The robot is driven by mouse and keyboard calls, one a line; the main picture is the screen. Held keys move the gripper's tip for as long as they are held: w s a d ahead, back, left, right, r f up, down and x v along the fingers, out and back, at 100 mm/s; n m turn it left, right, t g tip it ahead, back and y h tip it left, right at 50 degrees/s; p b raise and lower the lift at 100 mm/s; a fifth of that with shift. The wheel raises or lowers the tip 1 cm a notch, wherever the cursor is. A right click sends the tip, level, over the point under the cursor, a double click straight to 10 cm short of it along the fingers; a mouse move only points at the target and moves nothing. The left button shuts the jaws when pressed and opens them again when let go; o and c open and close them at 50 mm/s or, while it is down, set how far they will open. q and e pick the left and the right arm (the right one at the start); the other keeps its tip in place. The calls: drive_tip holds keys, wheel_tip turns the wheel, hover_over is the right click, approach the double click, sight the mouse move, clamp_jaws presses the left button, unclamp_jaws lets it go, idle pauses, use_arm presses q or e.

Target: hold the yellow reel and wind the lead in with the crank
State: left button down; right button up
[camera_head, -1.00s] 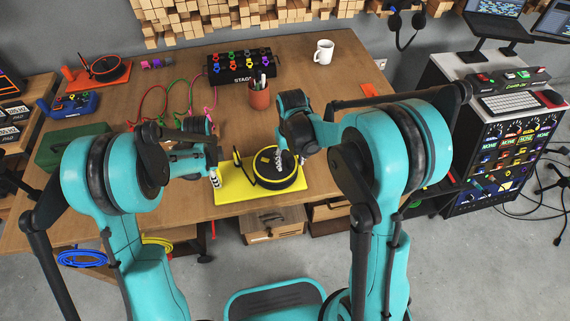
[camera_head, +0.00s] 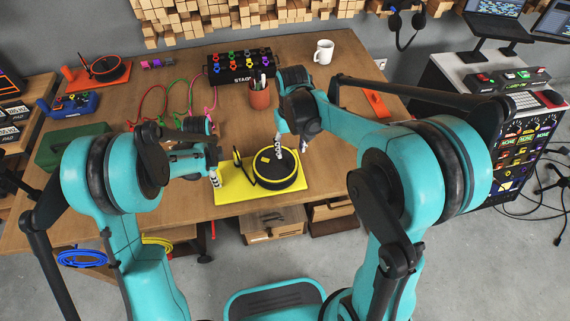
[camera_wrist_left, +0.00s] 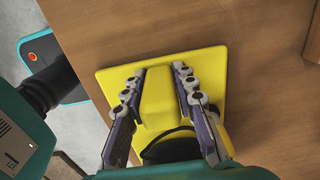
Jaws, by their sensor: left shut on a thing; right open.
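The yellow reel has a flat yellow base (camera_head: 232,190) at the table's front edge, with a round black drum (camera_head: 277,175) standing on its right part. My left gripper (camera_head: 215,180) is at the left end of the base. In the left wrist view its fingers (camera_wrist_left: 155,85) are on both sides of a raised yellow block (camera_wrist_left: 157,98) on the base, shut on it. My right gripper (camera_head: 290,148) is open, with its fingers just over the far side of the drum. The crank cannot be made out clearly. A thin black loop (camera_head: 240,165) stands left of the drum.
A brown pen cup (camera_head: 259,97) stands behind the reel, near my right arm. Red, green and pink cables (camera_head: 167,97) run from a black stage box (camera_head: 240,68). A green case (camera_head: 72,145) is at left.

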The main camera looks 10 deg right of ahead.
use_arm(q)
drive_tip(key=c, duration=1.1)
unclamp_jaws()
drive_tip(key=shift+c, duration=0.2)
wheel_tip(320, 180, up, 12)
drive_tip(key=shift+f, duration=0.15)
drive_tip(key=a+r+p, duration=0.4)
drive_tip(key=r+p, duration=0.2)
drive_tip(key=r, duration=0.3)
drive_tip(key=shift+w+p, duration=0.3)
drive_tip(key=shift+w, duration=0.15)
use_arm(e)
wheel_tip(320, 180, up, 7)
drive_tip(key=shift+f, duration=0.2)
